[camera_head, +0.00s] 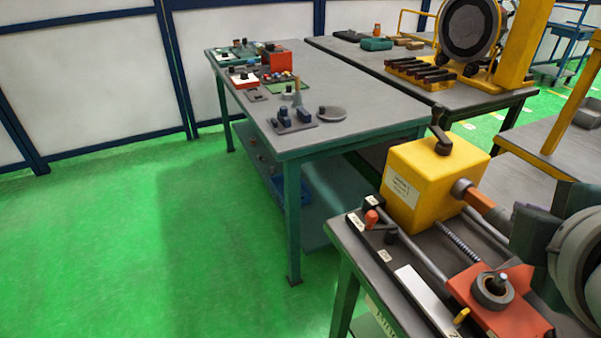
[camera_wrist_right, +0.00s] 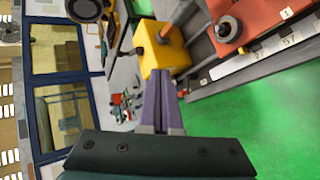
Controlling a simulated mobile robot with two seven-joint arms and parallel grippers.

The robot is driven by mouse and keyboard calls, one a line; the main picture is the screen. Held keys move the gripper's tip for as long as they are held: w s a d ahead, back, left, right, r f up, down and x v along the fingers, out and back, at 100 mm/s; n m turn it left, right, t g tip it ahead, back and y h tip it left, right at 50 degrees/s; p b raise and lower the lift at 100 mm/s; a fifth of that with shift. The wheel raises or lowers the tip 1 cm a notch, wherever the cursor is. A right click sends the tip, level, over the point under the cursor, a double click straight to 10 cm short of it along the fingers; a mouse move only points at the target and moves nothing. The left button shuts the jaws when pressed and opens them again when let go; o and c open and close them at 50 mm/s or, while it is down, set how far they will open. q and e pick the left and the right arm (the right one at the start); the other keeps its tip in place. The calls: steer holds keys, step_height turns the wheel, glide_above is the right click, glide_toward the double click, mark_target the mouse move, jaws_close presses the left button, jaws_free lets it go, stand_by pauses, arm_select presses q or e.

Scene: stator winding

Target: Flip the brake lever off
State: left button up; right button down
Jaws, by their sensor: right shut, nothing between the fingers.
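A yellow box (camera_head: 425,185) stands on the near bench with a black lever (camera_head: 440,130) upright on its top. A small lever with an orange-red knob (camera_head: 371,218) stands at the bench's left corner, beside small label plates. I cannot tell for sure which of these is the brake lever. My right gripper comes in from the right in the head view, to the right of the yellow box. In the right wrist view its purple fingers (camera_wrist_right: 158,75) are together and empty, pointing toward the yellow box (camera_wrist_right: 165,45). My left gripper is not in view.
An orange carriage (camera_head: 500,305) sits on rods and a spring (camera_head: 458,242) in front of the yellow box. A long pale scale strip (camera_head: 425,298) lies along the bench edge. A green-legged table (camera_head: 360,100) with small parts stands behind. The green floor (camera_head: 130,240) at left is clear.

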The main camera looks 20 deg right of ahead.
steer(key=w+a+f+n+t+b, duration=0.2)
steer(key=f+n+t+b, duration=0.2)
steer(key=b, duration=1)
steer(key=w+a+f+n+t+b, duration=0.3)
steer(key=f+n+t+b, duration=0.1)
steer(key=f+n+b, duration=0.6)
steer(key=w+a+f+n+t+b, duration=0.2)
steer(key=f+n+t+b, duration=0.2)
steer(key=f+b, duration=1.1)
steer(key=n+b, duration=0.2)
steer(key=n, duration=0.1)
steer(key=shift+w+a+n+t+h+b, duration=0.2)
steer(key=shift+n+t+h+b, duration=0.1)
steer(key=shift+t+h+b, duration=0.1)
steer(key=p, duration=0.2)
glide_toward(372, 223)
steer(key=x, duration=0.7)
